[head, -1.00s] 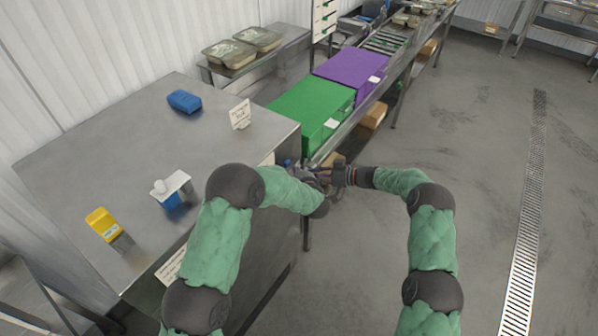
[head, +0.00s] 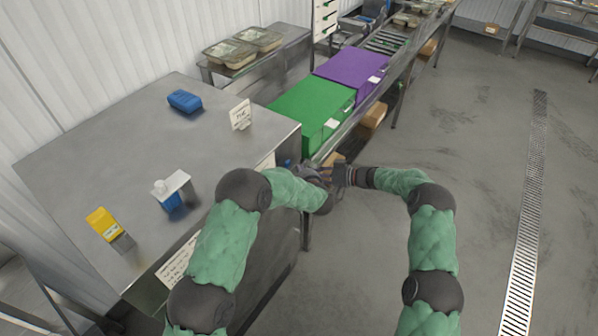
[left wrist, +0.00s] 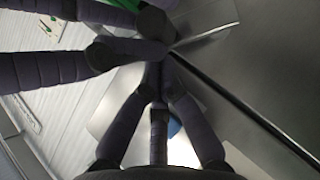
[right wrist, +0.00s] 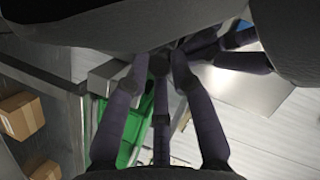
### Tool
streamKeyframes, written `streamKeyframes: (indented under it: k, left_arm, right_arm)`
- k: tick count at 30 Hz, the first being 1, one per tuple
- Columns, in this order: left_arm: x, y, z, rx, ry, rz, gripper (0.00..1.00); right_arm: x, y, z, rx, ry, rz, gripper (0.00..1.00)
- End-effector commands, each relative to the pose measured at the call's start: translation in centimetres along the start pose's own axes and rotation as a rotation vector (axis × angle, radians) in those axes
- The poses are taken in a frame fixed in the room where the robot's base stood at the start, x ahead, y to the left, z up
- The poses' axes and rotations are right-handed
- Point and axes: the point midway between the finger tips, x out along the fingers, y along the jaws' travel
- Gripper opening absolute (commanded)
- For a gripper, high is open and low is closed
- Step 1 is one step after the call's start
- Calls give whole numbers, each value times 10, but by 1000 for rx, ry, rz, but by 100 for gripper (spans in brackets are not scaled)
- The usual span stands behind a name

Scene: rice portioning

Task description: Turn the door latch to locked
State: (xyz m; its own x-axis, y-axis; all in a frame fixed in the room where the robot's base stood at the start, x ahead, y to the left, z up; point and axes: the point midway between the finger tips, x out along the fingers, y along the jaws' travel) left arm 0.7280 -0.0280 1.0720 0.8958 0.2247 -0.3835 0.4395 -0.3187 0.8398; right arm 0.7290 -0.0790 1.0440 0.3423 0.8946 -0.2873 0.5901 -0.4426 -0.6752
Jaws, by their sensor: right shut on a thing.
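The steel cabinet (head: 110,130) stands at left in the head view, its front mostly behind my left arm. The door latch is hidden behind the fingers. In the left wrist view a dark seam (left wrist: 240,100) crosses the steel face, and a blue round patch (left wrist: 173,128) shows behind the fingers. My right gripper (head: 322,173) is at the cabinet's right front corner, its fingers closed in where the latch seems to be; the contact is hidden. My left gripper (left wrist: 160,58) is right beside it, its fingers converging; whether it holds anything is unclear.
Green (head: 312,103) and purple (head: 352,68) boxes sit behind along the conveyor. The floor at right is clear.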

Motion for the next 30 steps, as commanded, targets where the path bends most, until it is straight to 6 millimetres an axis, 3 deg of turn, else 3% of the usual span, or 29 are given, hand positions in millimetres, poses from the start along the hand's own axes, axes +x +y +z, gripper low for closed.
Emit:
streamKeyframes:
  k: [5, 6, 8, 20, 25, 30]
  left_arm:
    - [1, 0, 1, 1, -5, 1, 0]
    - [1, 0, 1, 1, -5, 1, 0]
    - [1, 0, 1, 1, -5, 1, 0]
    - [0, 0, 1, 0, -3, 1, 0]
    - [0, 0, 0, 0, -2, 1, 0]
    - [0, 0, 0, 0, -2, 1, 0]
  right_arm:
    - [1, -7, -3, -8, -2, -17, 0]
    - [2, -7, -3, -9, -2, -18, 30]
    - [2, -7, -3, -9, -2, -18, 47]
    - [-1, -4, -1, -4, -3, -12, 47]
    - [-20, -3, -1, -3, -2, -10, 47]
    - [-54, -3, -2, -4, -1, -9, 47]
